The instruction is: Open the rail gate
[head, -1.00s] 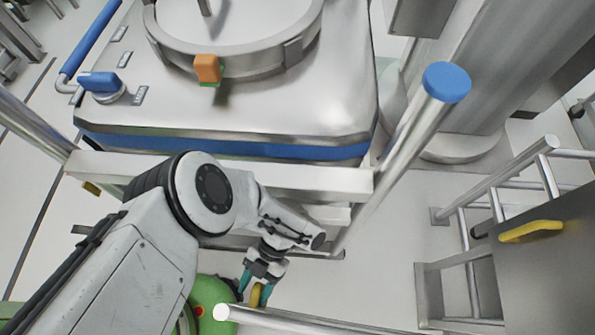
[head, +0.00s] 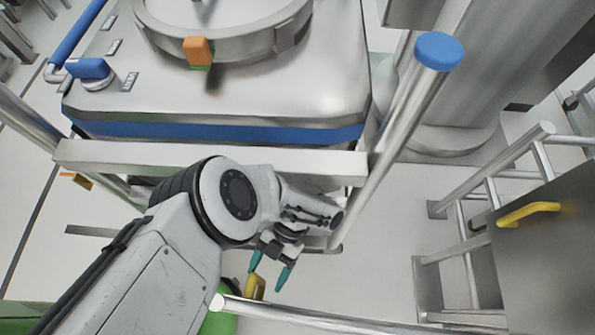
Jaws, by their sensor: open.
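A pale round rail (head: 330,313) with a white end runs along the bottom of the head view; I take it for part of the rail gate. A yellow handle (head: 256,289) sits beside its left end, partly hidden. My gripper (head: 270,272), with two teal fingers, is spread open and empty just above the rail. Its left fingertip is close to the top of the yellow handle; I cannot tell if they touch. The rest of the gate is out of view below.
A steel vessel on a frame with a blue band (head: 230,133) fills the upper left. A blue-capped post (head: 438,50) stands at its right corner. A railing and a grey panel with another yellow handle (head: 528,214) are at the right. Floor (head: 390,240) between is clear.

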